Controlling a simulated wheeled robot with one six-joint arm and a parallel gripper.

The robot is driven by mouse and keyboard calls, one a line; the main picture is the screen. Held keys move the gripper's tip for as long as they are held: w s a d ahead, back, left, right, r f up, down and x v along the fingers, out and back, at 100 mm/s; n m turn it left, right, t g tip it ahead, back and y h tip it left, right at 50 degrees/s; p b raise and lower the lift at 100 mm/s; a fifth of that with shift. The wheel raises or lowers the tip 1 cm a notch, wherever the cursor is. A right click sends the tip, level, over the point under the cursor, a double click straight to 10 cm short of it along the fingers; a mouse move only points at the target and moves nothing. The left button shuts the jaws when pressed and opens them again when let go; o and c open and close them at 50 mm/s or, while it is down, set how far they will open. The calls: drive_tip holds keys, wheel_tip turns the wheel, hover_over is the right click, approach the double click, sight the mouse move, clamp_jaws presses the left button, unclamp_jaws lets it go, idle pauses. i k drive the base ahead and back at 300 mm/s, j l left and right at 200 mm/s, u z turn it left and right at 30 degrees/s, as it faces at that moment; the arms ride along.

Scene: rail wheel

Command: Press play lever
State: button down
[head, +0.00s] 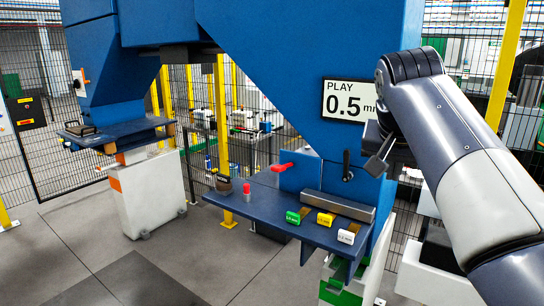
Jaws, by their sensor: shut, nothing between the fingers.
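A sign (348,100) reading "PLAY 0.5 m", its last letters cut off by my arm, sits on the blue machine (290,65). Below it, a black lever (347,166) stands upright on the machine's face. A red handle (282,167) sticks out to the left above the blue shelf (300,226). I cannot tell from any label which of the two is the play lever. My gripper (376,166) is shut and empty, just right of the black lever in the picture. It appears apart from the lever; the depth gap is unclear. My wrist partly hides the area right of the sign.
The shelf holds green (293,217), yellow (325,219) and white (346,236) labelled pieces, a grey bar (338,205), a red cylinder (246,190) and a dark cup (223,183). Mesh fencing with yellow posts (505,65) stands behind. The floor (80,250) at left front is clear.

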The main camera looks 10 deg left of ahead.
sight(278, 168)
drive_tip(key=i+j, duration=0.2)
drive_tip(key=j, duration=0.15)
drive_tip(key=i+j+z, duration=0.1)
drive_tip(key=j, duration=0.25)
drive_tip(key=i+j, duration=0.25)
drive_tip(key=i+j+z, duration=0.1)
drive_tip(key=j, duration=0.4)
drive_tip(key=i+j, duration=0.2)
drive_tip(key=j, duration=0.15)
